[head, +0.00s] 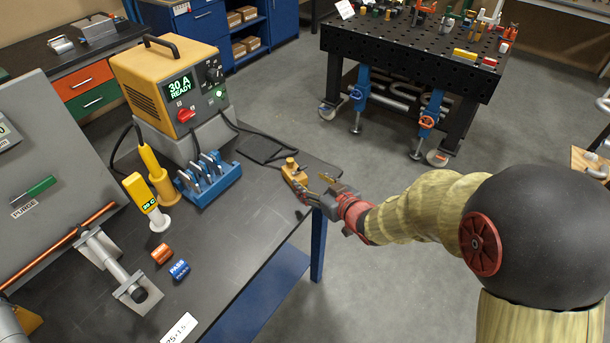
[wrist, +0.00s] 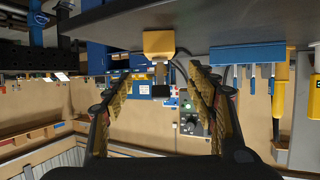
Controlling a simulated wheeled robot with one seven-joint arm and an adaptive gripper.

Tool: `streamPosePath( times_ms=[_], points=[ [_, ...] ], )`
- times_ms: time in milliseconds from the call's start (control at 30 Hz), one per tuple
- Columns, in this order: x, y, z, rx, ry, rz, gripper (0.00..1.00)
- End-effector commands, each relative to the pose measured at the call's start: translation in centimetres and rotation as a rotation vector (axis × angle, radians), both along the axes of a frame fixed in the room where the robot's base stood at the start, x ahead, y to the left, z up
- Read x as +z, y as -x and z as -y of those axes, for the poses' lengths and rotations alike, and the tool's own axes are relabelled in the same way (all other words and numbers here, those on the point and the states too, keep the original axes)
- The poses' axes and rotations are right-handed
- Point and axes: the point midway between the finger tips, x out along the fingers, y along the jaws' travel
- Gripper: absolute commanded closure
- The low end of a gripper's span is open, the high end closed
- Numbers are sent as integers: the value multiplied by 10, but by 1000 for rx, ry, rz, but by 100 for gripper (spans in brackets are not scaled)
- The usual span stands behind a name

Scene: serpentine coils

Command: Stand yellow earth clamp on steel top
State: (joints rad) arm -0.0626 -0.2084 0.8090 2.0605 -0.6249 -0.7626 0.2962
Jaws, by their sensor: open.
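The yellow earth clamp (head: 293,172) is at the right edge of the dark bench top (head: 235,215), with a small knob on top. In the wrist view, the yellow clamp (wrist: 158,43) shows just beyond the fingertips, between the two fingers, with the bench upside down above. My gripper (head: 317,189) comes in from the right at the bench edge. In the wrist view, my gripper (wrist: 159,68) has its fingers apart, with nothing held. A perforated black table (head: 420,55) stands further back. I cannot tell which surface is the steel top.
A yellow power unit (head: 175,85) stands at the back of the bench. A blue rack (head: 208,180) with grey handles and a yellow holder (head: 158,178) stand left of the clamp. An orange block (head: 162,254) and a blue block (head: 180,270) lie nearer. The bench middle is clear.

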Motion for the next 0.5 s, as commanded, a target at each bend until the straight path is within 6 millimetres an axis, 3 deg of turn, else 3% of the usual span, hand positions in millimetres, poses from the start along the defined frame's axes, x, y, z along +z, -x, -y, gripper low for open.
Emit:
streamPosePath(
  times_ms=[333,500],
  points=[
    [10,4,11,-23,19,-3,43],
    [51,5,56,-161,118,-47,43]
  ],
)
